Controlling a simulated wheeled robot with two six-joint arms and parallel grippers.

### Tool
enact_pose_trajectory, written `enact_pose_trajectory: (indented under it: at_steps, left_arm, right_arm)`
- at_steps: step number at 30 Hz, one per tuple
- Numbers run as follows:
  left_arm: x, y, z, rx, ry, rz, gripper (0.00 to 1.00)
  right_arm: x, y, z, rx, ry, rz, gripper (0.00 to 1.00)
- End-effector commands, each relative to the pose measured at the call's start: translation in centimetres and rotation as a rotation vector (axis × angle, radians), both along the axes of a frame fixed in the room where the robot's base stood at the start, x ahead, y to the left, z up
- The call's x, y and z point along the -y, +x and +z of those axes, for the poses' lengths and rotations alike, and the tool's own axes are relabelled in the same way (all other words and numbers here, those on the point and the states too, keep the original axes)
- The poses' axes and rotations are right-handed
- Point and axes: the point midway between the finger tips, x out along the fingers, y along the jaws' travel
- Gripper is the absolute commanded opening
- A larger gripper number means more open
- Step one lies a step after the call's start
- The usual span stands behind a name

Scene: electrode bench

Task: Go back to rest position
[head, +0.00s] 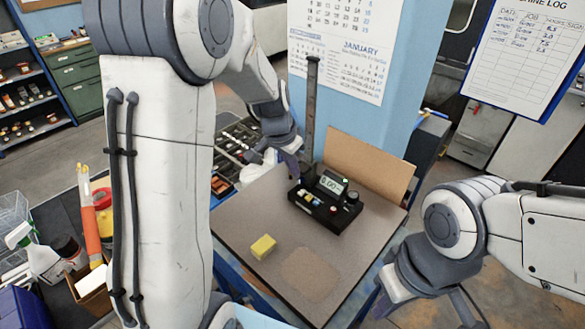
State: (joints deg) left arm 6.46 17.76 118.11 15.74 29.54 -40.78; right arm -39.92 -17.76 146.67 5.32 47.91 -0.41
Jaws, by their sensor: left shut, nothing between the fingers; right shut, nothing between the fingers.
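My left arm fills the left half of the head view and bends over the bench. My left gripper (291,168) hangs at the back left of the bench, just left of the black device, and is shut and empty. My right arm comes in from the right. My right gripper (383,304) is low beside the bench's right edge, partly hidden by its own wrist, and is shut and empty. The black device (330,205) with a small lit display stands upright on the bench (240,225).
A dark post (311,105) rises behind the device, near my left gripper. A brown board (368,165) stands along the back edge. A dark tray of parts (228,150) is at the left back. The bench front is mostly clear around a tan square patch (310,272).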

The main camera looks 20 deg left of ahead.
Motion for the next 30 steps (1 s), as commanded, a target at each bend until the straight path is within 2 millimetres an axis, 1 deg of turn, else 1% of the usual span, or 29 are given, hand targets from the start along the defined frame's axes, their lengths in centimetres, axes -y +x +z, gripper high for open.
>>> enact_pose_trajectory:
  at_steps: [18, 20, 22, 23, 26, 27, 29, 30]
  left_arm:
    - [0.0, 0.0, 0.0, 0.001, 0.001, 0.0, 0.0]
    - [0.3, -0.1, -0.1, 0.0, -0.001, -0.003, 0.0]
    - [1.6, -0.9, -0.5, -0.008, -0.005, -0.019, 0.0]
    - [2.5, -1.4, -0.7, -0.013, -0.009, -0.028, 0.0]
    - [6.9, -4.7, -1.8, -0.048, -0.022, -0.076, 0.0]
    - [8.8, -6.7, -2.4, -0.069, -0.025, -0.101, 0.0]
    - [11.5, -10.1, -3.4, -0.101, -0.027, -0.136, 0.0]
    - [13.0, -12.6, -4.1, -0.124, -0.025, -0.159, 0.0]
  right_arm:
    - [0.0, 0.0, -0.1, 0.0, 0.0, 0.0, 0.0]
    - [0.0, 0.0, -0.3, 0.0, 0.0, 0.0, 0.0]
    - [0.0, 0.0, -1.0, 0.0, 0.0, 0.0, 0.0]
    - [0.0, 0.0, -1.5, 0.0, 0.0, -0.001, 0.0]
    - [0.0, 0.0, -3.8, 0.0, 0.0, -0.002, 0.0]
    - [0.0, 0.0, -4.9, 0.0, 0.0, -0.002, 0.0]
    - [0.0, 0.0, -6.6, 0.0, 0.0, -0.003, 0.0]
    - [0.0, 0.0, -7.7, 0.0, 0.0, -0.004, 0.0]
